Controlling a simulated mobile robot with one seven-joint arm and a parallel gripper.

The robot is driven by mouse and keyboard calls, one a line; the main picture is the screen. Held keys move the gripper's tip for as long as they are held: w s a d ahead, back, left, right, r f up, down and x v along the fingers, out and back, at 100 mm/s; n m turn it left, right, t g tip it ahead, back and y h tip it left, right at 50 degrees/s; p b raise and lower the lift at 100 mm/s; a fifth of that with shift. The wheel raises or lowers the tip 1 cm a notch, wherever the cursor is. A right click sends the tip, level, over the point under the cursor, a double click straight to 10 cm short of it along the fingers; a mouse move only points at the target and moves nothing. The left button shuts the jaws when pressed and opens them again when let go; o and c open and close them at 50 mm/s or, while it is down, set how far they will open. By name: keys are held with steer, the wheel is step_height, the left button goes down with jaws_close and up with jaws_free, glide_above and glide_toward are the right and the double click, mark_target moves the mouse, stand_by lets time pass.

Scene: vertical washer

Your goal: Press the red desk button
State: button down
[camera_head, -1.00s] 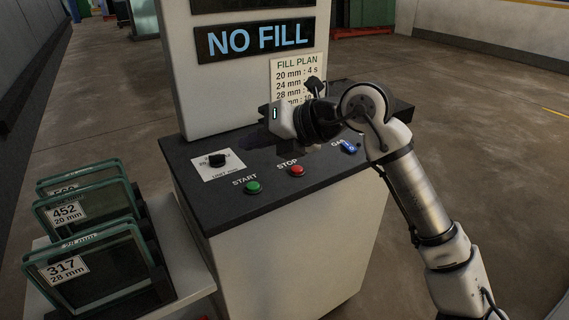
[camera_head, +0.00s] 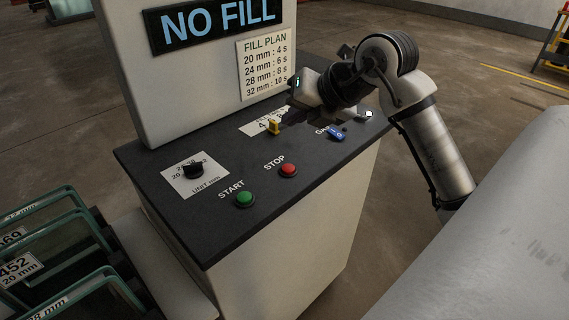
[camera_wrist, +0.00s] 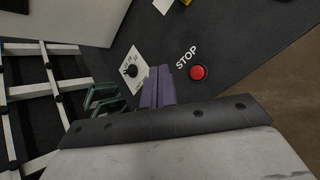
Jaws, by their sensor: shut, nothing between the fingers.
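The red button (camera_head: 289,170) labelled STOP is on the dark top of the console (camera_head: 215,229), between the green START button (camera_head: 244,199) and a blue lever labelled GAS (camera_head: 336,133). In the wrist view the red button (camera_wrist: 199,72) lies to the right of my fingers. My gripper (camera_head: 290,116) is above the back right of the console top, behind and apart from the red button. In the wrist view my gripper (camera_wrist: 158,78) shows its purple-grey fingers together with nothing between them.
A black knob (camera_head: 193,171) sits on a white dial plate at the left. A yellow lever (camera_head: 274,127) stands on a white label near my gripper. A sign reading NO FILL (camera_head: 219,19) rises at the back. Glass panes (camera_head: 60,250) stand in a rack at lower left.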

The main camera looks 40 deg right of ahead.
steer(key=shift+f, duration=0.1)
steer(key=b, duration=0.4)
glide_above(292, 170)
step_height(292, 170, down, 8)
steer(key=shift+r, duration=0.1)
steer(key=shift+f+b, duration=0.45)
steer(key=shift+b, duration=0.15)
steer(key=shift+f, duration=0.15)
stand_by(1.4)
steer(key=shift+f+b, duration=0.3)
steer(key=shift+b, duration=0.4)
steer(key=shift+f+b, duration=0.45)
steer(key=shift+b, duration=0.15)
stand_by(0.4)
steer(key=shift+r, duration=0.1)
steer(key=shift+r+p, duration=0.35)
steer(key=shift+r, duration=0.45)
